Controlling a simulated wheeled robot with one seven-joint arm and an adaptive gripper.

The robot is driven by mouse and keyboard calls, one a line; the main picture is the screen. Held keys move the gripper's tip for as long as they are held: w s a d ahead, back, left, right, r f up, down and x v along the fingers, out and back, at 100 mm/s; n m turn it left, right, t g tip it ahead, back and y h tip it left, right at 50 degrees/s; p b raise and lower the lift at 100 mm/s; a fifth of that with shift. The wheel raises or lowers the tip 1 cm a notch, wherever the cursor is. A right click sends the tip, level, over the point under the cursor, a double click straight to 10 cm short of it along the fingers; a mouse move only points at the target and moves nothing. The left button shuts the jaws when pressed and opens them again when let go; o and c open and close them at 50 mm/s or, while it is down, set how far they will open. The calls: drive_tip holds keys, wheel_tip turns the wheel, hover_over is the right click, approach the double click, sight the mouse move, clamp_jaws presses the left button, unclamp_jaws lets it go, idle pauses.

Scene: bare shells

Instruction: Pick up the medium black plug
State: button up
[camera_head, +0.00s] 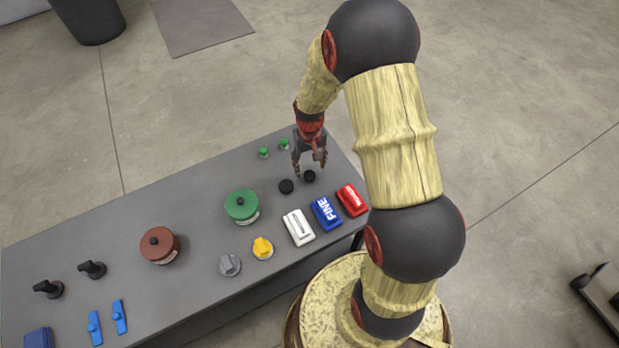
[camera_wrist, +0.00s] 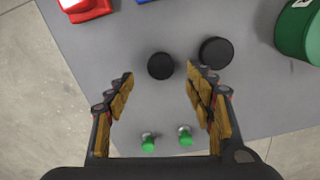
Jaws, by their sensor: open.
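Two round black plugs stand on the grey table near my gripper. One plug (camera_head: 309,176) is below my fingertips in the head view and shows just ahead of the gap between the fingers in the wrist view (camera_wrist: 160,66). The other plug (camera_head: 286,186) is beside it, to the left in the head view; in the wrist view it looks larger (camera_wrist: 216,52), to the right near a fingertip. I cannot tell for sure which is the medium one. My gripper (camera_head: 309,169) is open, pointing down, with nothing between its fingers (camera_wrist: 160,72).
A brown pot (camera_head: 160,246) and black-handled pieces (camera_head: 92,269) are farther left. The table edge is close by.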

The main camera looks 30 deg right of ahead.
sight(310, 175)
wheel_tip(310, 175, down, 5)
drive_tip(key=shift+a+r+b, duration=0.1)
drive_tip(key=shift+b, duration=0.95)
drive_tip(key=shift+s+r, duration=0.1)
drive_tip(key=shift+c, duration=0.6)
drive_tip(key=c, duration=1)
